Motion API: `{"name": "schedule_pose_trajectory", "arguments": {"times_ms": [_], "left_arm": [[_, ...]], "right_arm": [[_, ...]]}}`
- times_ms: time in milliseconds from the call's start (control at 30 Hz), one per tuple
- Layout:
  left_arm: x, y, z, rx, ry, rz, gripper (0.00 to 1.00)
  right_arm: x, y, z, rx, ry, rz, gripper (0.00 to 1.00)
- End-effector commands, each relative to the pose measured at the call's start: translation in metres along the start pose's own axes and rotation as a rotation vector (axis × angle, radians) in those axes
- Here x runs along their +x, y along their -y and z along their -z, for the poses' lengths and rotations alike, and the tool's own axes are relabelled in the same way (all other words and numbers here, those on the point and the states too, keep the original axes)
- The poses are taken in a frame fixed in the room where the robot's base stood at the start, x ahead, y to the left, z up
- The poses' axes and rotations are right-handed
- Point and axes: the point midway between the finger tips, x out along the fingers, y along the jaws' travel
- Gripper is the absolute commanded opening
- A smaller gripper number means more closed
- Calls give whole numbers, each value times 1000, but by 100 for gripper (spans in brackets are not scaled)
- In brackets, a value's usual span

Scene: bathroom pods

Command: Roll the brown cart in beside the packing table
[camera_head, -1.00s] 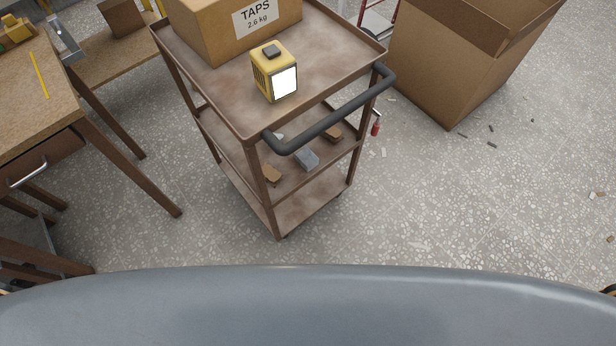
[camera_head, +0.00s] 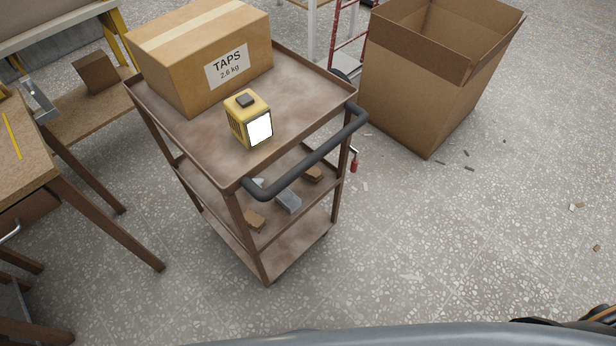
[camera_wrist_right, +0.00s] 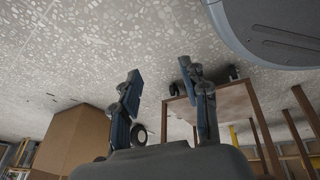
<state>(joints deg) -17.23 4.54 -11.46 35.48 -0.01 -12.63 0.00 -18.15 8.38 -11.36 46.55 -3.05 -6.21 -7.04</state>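The brown cart (camera_head: 310,95) stands upright on the floor in the middle of the head view, its dark push handle (camera_head: 315,160) facing me. It carries a TAPS carton (camera_head: 165,65) and a yellow lamp-like box with a bright white face (camera_head: 248,120). A wood-topped table (camera_head: 25,165) is at the left, with a floor gap between it and the cart; I cannot tell whether it is the packing table. My right gripper (camera_wrist_right: 163,82) is open and empty in the right wrist view, with the cart's lower part (camera_wrist_right: 225,108) beyond it. My left gripper is not in view.
A big open cardboard box (camera_head: 415,95) stands right of the cart, with a red hand truck (camera_head: 350,30) behind. Small scraps lie on the floor. Small pieces, including a grey block (camera_head: 288,201), lie on the cart's middle shelf. The floor at right is mostly clear.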

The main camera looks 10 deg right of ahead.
Motion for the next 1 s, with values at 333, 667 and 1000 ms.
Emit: {"name": "schedule_pose_trajectory", "arguments": {"times_ms": [333,667,1000], "left_arm": [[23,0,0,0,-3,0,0],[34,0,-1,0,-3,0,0],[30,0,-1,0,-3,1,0]], "right_arm": [[-127,-108,273,-731,-784,-393,45],[-316,-72,384,-1218,-1305,-774,45],[-346,-58,412,-1278,-1380,-843,45]]}}
